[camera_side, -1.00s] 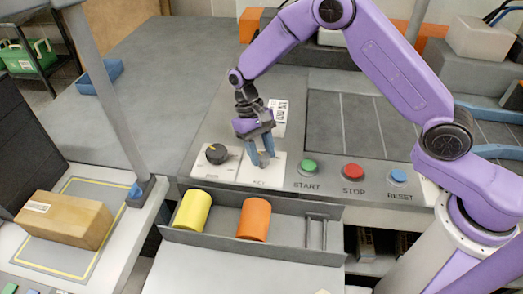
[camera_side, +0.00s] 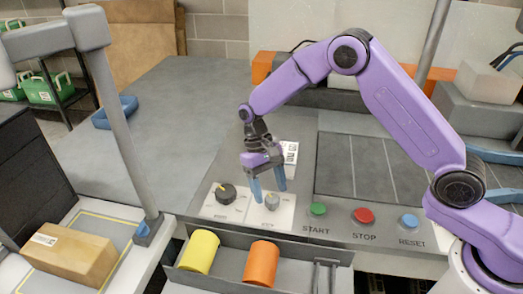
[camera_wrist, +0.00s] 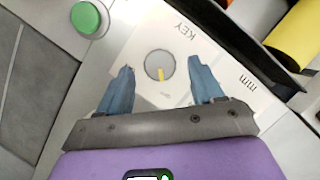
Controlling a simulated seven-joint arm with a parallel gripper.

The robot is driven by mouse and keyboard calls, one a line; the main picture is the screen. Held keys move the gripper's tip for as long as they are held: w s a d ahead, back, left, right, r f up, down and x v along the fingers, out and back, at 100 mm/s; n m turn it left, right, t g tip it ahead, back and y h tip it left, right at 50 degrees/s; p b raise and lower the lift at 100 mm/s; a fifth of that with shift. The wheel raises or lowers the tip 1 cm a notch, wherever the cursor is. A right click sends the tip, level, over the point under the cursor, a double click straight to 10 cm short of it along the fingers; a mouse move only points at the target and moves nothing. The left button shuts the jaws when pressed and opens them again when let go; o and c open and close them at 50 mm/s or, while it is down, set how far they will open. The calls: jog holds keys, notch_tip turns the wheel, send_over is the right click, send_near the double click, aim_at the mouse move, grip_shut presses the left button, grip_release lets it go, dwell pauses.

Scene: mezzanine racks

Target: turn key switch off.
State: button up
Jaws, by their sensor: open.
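The key switch (camera_wrist: 159,65) is a round grey knob with a yellow mark on a white plate lettered KEY. In the side view the key switch (camera_side: 272,201) sits between the black dial and the green button. My gripper (camera_wrist: 160,78) is open, with one blue finger on either side of the switch in the wrist view. In the side view my gripper (camera_side: 268,190) points down above the switch's plate, its fingers apart and the knob visible between them. I cannot tell whether either fingertip touches the plate.
A black dial (camera_side: 226,193) is left of the switch. The green START (camera_side: 318,209), red STOP (camera_side: 363,216) and blue RESET (camera_side: 409,222) buttons are to the right. A tray (camera_side: 222,272) in front holds yellow (camera_side: 199,251) and orange (camera_side: 262,263) cylinders.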

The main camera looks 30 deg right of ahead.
jog(key=v, duration=1.5)
jog(key=shift+r, duration=0.25)
notch_tip(320, 180, up, 3)
jog(key=n+t, duration=0.1)
jog(key=n, duration=0.2)
send_over(275, 201)
jog(key=s+d+f+n+t, duration=0.1)
jog(key=s+d+n, duration=0.3)
jog(key=s, duration=0.9)
jog(key=s+d+f+n+t, duration=0.2)
jog(key=s+d+n, duration=0.3)
jog(key=s+d, duration=0.5)
jog(key=s, duration=0.3)
jog(key=shift+s+d+f+t, duration=0.25)
jog(key=shift+s+d+t, duration=0.1)
jog(key=shift+d+t, duration=0.05)
